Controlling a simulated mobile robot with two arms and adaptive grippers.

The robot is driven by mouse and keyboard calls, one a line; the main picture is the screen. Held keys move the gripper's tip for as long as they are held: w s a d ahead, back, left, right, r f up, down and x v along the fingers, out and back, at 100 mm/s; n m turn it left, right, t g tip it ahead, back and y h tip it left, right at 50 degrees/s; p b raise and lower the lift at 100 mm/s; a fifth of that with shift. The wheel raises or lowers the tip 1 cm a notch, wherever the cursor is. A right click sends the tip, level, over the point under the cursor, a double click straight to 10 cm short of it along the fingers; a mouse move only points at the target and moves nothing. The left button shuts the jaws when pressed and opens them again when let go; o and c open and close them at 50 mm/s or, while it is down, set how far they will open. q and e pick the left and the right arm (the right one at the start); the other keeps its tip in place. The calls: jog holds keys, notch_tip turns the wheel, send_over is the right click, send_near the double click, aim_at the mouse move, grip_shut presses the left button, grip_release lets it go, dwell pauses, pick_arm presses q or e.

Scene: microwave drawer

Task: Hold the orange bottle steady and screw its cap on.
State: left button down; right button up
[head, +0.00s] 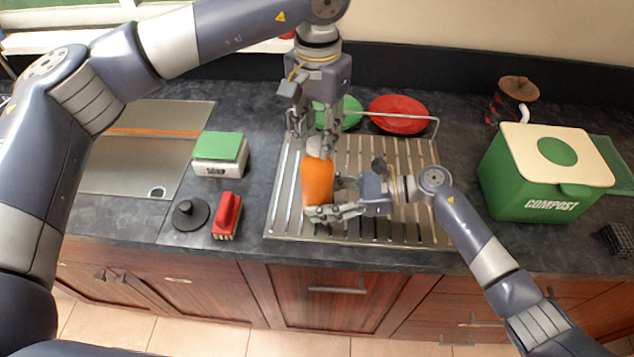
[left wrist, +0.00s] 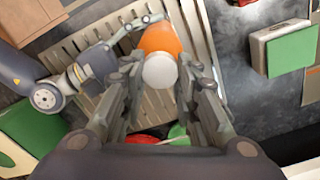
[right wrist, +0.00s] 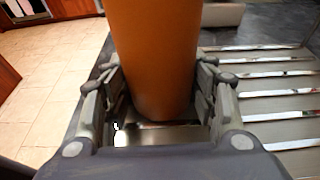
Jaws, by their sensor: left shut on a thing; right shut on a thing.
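The orange bottle (head: 318,182) stands upright on the metal drying rack, near its left side. Its white cap (head: 316,146) is on top and also shows in the left wrist view (left wrist: 160,71). My left gripper (head: 313,140) comes down from above, with its fingers on either side of the cap, shut on it. My right gripper (head: 318,212) is shut around the lower part of the bottle. In the right wrist view the bottle (right wrist: 155,60) fills the space between the fingers. Whether the cap's thread is engaged cannot be seen.
The drying rack (head: 405,160) holds a green plate (head: 350,112) and a red plate (head: 398,115) at the back. The soap box (head: 220,165), red brush (head: 228,215) and black stopper (head: 190,217) lie left. The green compost bin (head: 535,185) stands right.

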pick_arm(q)
jog(key=m, duration=0.5)
jog(key=shift+a, duration=0.1)
jog(key=shift+w, duration=0.1)
jog(key=c, duration=1.3)
grip_release()
jog(key=n, duration=1.3)
jog(key=shift+n, duration=0.3)
jog(key=c, duration=1.1)
